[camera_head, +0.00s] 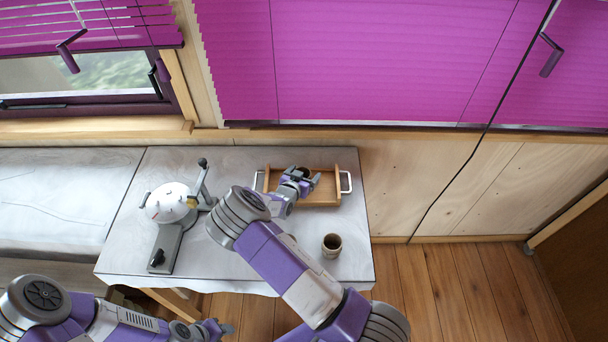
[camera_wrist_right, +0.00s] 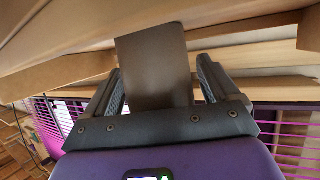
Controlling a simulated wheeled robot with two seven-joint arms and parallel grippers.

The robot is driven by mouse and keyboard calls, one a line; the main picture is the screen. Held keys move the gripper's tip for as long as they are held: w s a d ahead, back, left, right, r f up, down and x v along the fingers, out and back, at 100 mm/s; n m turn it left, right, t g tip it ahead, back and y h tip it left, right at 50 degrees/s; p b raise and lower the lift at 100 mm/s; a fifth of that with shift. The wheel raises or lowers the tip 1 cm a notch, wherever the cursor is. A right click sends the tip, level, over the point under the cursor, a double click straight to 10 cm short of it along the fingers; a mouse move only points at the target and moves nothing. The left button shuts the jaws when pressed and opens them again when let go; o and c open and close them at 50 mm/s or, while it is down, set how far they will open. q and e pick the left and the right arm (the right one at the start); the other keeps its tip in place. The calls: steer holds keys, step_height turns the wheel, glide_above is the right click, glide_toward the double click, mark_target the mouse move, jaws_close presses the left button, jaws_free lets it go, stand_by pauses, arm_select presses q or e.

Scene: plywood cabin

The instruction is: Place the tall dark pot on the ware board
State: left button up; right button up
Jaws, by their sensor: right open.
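The tall dark pot (camera_head: 304,169) stands on the ware board (camera_head: 326,197), near its middle, mostly hidden by my right gripper (camera_head: 301,180) in the head view. The ware board is a wooden tray with raised sides and pale handles. In the right wrist view the pot (camera_wrist_right: 153,68) is a smooth dark shape between the fingers of my right gripper (camera_wrist_right: 160,85). Those fingers are open, with a narrow gap showing beside the pot. The pot's end meets the wood there. My left gripper (camera_head: 217,328) is low at the front, off the table; its jaws are too small to read.
A small beige cup with a dark inside (camera_head: 332,245) stands at the table's front right. A grey and white machine with a lever (camera_head: 172,207) stands at the left. The wooden wall (camera_head: 420,180) rises behind.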

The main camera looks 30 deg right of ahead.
steer(key=shift+r, duration=0.25)
steer(key=v, duration=1.2)
